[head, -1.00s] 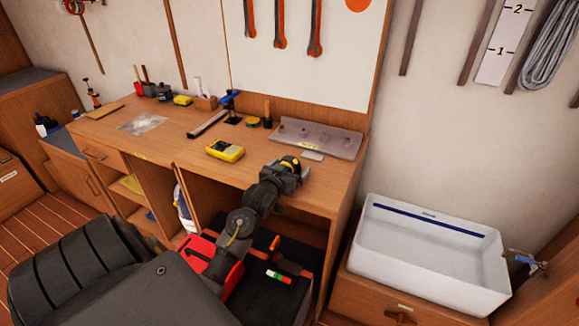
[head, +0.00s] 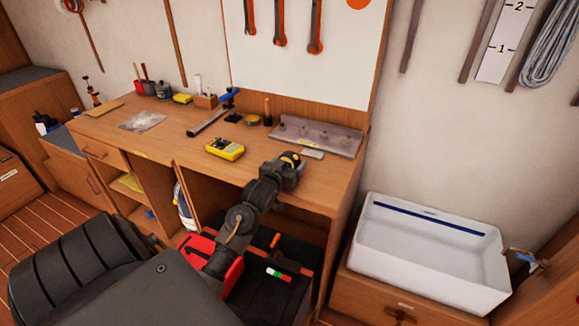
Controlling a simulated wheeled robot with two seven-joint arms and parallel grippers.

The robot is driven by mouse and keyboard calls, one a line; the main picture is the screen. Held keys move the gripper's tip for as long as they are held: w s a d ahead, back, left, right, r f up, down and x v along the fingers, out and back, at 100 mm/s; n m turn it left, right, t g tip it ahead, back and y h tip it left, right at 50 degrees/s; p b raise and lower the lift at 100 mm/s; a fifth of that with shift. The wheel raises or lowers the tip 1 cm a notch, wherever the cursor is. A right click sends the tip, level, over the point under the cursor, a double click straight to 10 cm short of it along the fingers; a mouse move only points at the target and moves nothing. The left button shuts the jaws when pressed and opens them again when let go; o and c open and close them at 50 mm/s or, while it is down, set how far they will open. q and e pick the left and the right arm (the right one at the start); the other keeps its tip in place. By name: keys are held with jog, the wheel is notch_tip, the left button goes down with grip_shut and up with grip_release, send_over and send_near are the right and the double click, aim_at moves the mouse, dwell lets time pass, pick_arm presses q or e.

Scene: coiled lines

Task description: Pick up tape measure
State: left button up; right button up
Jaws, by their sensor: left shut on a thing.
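The tape measure (head: 291,158) shows as a small yellow and black piece at the tip of my left gripper (head: 289,164). The gripper is shut on it, and the jaws hide most of it. My left arm reaches up from the bottom of the head view to the front right part of the wooden workbench (head: 190,148). I cannot tell how far the tape measure is above the bench top. My right gripper is not in view.
A yellow meter (head: 225,149) lies left of the gripper. A grey rack (head: 318,136) and a small grey plate (head: 313,154) lie just behind it. A white sink (head: 430,255) stands at right. A red toolbox (head: 197,245) sits below the bench top.

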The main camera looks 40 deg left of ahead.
pick_arm(q)
jog(key=r, duration=0.3)
jog(key=shift+s, duration=0.25)
jog(key=s+d+r+p, duration=0.1)
jog(key=s+d+r, duration=0.2)
jog(key=s+r, duration=0.6)
jog(key=s, duration=0.4)
